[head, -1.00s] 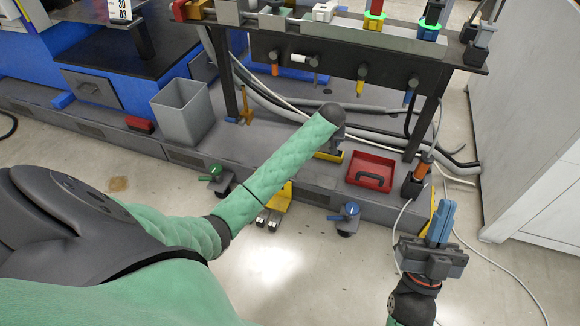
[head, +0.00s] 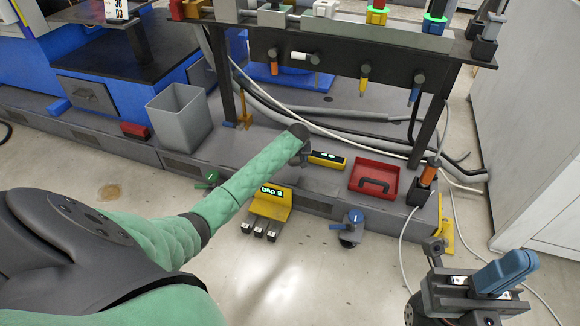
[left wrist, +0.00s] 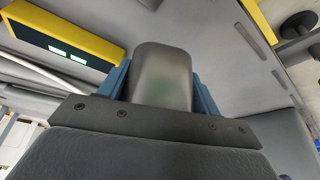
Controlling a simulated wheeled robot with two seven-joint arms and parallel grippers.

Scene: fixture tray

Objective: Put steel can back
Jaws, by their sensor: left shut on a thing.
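In the left wrist view the steel can (left wrist: 163,72) is a plain grey, rounded body between the two blue fingers of my left gripper (left wrist: 160,92). The fingers press on both its sides, so the gripper is shut on it. In the head view my left arm reaches to the lower shelf of the workbench, and its end hides the left gripper and the can. My right gripper (head: 505,272) is at the lower right of the head view, over the floor, away from the bench. Its blue fingers overlap, so I cannot tell its opening.
A yellow box with a lit display (head: 327,160) lies on the lower shelf right beside my left arm's end. A red tray (head: 374,178) is right of it, and a grey bin (head: 180,118) stands left. A yellow stand (head: 270,203) and a blue-topped caster (head: 352,226) are in front.

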